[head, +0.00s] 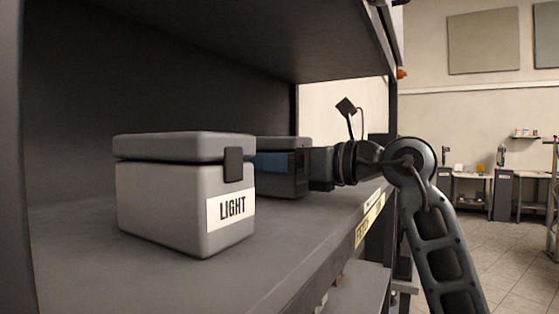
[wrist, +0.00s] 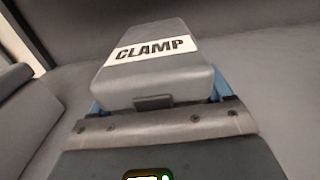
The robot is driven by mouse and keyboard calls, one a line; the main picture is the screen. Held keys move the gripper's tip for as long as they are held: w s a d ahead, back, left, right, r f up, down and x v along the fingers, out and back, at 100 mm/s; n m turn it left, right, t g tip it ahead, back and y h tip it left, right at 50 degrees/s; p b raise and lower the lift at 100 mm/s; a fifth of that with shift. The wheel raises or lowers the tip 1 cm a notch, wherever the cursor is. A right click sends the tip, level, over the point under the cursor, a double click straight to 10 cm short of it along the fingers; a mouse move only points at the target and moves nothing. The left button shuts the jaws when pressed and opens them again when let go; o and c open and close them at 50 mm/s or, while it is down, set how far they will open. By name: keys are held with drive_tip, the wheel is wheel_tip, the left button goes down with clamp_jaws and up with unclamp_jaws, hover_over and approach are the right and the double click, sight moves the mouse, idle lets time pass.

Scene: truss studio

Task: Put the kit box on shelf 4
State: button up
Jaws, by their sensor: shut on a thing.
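My gripper (head: 278,163) reaches in over a shelf from the right, behind a grey box. In the wrist view its blue fingers (wrist: 160,97) are shut around a grey lidded box labelled CLAMP (wrist: 160,75). No label reading "kit" shows on it. I cannot tell whether the CLAMP box touches the shelf.
A grey box labelled LIGHT (head: 180,195) stands upright on the shelf, near and to the left of my gripper. A grey box (wrist: 20,105) also shows at the wrist view's left edge, apart from the CLAMP box. Another shelf board (head: 270,35) hangs above. Bare shelf lies in front.

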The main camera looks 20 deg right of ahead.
drive_tip(key=shift+f, duration=0.15)
drive_tip(key=o, duration=1.4)
drive_tip(key=b+v, duration=0.1)
drive_tip(key=v, duration=1.1)
drive_tip(key=shift+b, duration=0.4)
